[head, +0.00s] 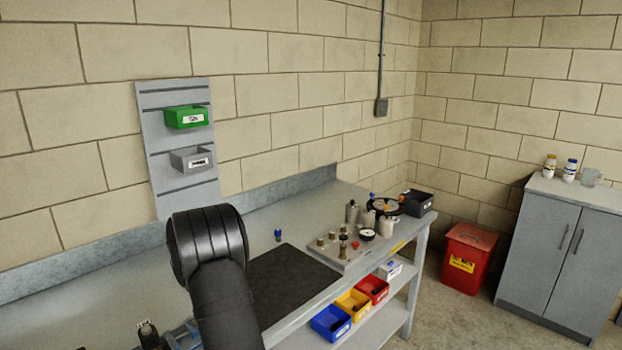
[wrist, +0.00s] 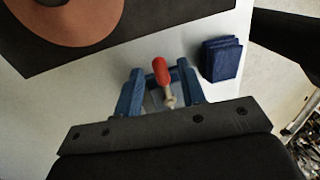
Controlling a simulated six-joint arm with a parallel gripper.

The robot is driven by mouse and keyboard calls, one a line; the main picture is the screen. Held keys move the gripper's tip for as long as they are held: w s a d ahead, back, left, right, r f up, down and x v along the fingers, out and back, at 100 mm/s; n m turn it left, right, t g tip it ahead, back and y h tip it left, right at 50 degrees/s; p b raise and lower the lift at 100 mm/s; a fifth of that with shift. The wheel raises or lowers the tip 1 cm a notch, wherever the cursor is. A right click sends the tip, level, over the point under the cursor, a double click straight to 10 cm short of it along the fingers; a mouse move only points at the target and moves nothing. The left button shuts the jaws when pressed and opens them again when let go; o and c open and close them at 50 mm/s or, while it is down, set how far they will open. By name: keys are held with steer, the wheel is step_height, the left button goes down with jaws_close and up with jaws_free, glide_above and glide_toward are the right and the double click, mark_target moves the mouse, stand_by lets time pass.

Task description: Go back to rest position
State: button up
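My arm, black, rises in the front centre of the head view. Its gripper end is hidden there. In the wrist view a dark plate with bolts, part of my gripper (wrist: 165,122), spans the bottom. Just beyond it stand two blue uprights with a blue bar between them. I cannot tell whether these belong to the gripper or to a stand on the bench. A red-topped piece (wrist: 161,70) with a pale shaft shows between the uprights. I cannot tell whether it is held.
The grey bench (head: 107,297) carries a black mat (head: 297,284) and a plate with fittings (head: 345,253). A wall panel with green (head: 186,117) and grey bins is behind. A reddish disc (wrist: 75,18) and a blue block (wrist: 221,60) lie near the gripper.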

stand_by(0.4)
step_height(320, 180, up, 16)
steer(key=w+a+r, duration=0.1)
steer(key=w+a, duration=0.1)
steer(key=f, duration=0.5)
steer(key=s+d+f, duration=0.1)
steer(key=f, duration=0.5)
steer(key=s+d+f, duration=0.1)
steer(key=f, duration=0.5)
steer(key=shift+d+f, duration=0.1)
steer(key=shift+f, duration=0.15)
steer(key=shift+s+d+r+m, duration=0.1)
steer(key=shift+s+d+m, duration=0.1)
steer(key=shift+m, duration=0.4)
steer(key=shift+s+d+r+m, duration=0.1)
steer(key=shift+s+m, duration=0.1)
steer(key=shift+m, duration=0.4)
steer(key=shift+w+a+n, duration=0.4)
steer(key=shift+n, duration=0.7)
step_height(320, 180, up, 15)
steer(key=w+a, duration=0.2)
